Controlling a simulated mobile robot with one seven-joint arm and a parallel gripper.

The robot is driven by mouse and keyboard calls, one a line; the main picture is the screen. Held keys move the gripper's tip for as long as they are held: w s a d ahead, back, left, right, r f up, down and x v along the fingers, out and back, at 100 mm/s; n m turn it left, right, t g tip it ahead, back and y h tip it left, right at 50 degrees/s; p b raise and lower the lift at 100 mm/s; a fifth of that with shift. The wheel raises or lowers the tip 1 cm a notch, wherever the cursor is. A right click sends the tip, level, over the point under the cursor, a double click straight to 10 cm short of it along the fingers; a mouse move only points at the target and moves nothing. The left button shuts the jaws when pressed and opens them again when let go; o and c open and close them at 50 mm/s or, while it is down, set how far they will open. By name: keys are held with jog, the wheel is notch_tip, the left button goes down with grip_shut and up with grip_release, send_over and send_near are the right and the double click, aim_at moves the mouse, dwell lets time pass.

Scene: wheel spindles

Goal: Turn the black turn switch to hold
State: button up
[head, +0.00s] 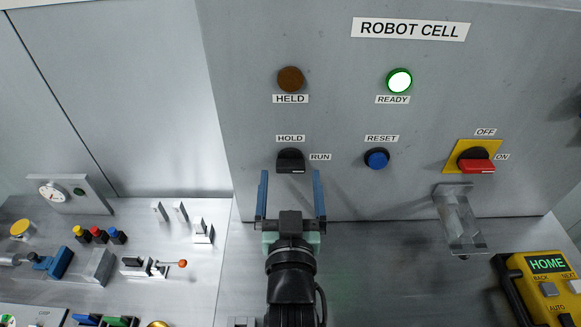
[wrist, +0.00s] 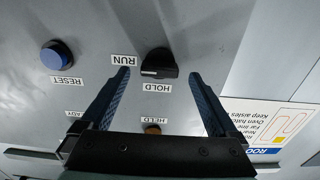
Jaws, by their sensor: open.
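The black turn switch (head: 290,160) sits on the grey panel, with HOLD written above it and RUN to its right. Its handle lies level, with the white mark at the RUN side. The switch also shows in the wrist view (wrist: 159,63), where the picture is upside down. My gripper (head: 290,174) is open and empty, with its blue fingers (wrist: 160,74) spread to either side of the switch. The fingers look apart from the handle; their exact distance to the panel is hard to tell.
A brown unlit HELD lamp (head: 290,79) and a lit green READY lamp (head: 399,80) are above. A blue RESET button (head: 376,158) and a red switch (head: 476,161) are to the right. A clear bracket (head: 459,220) and yellow pendant (head: 545,285) stand lower right.

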aim_at(290, 164)
jog(key=shift+w, duration=1.2)
jog(key=shift+c, duration=0.3)
jog(key=c, duration=1.3)
